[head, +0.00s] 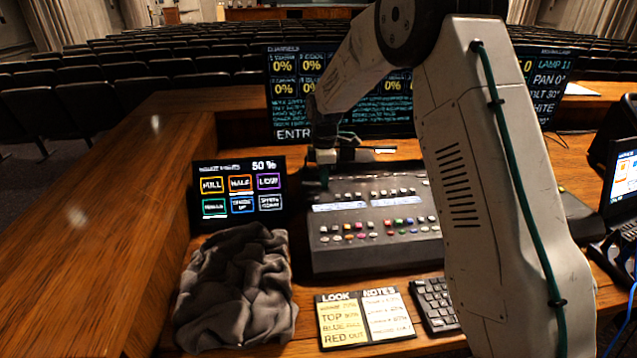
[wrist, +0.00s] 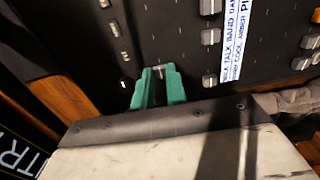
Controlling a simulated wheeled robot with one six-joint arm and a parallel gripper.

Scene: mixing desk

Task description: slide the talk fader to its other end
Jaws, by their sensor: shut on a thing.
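The mixing desk (head: 375,240) is a dark console with rows of faders and coloured buttons. My gripper (head: 324,182) is over its far left corner in the head view. In the wrist view my gripper's green fingers (wrist: 158,88) are shut on a small cap, the talk fader (wrist: 158,71), at the left part of the panel. The fingers hide most of the cap and its slot. A white label strip (wrist: 236,45) to the right has printed words, with "TALK BAND" among them.
Other silver fader caps (wrist: 209,80) stand to the right of the fingers. A touch screen (head: 240,190) stands left of the desk. A crumpled grey cloth (head: 238,290), a notes sheet (head: 366,316) and a keyboard (head: 436,303) lie in front. A large monitor (head: 300,100) stands behind.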

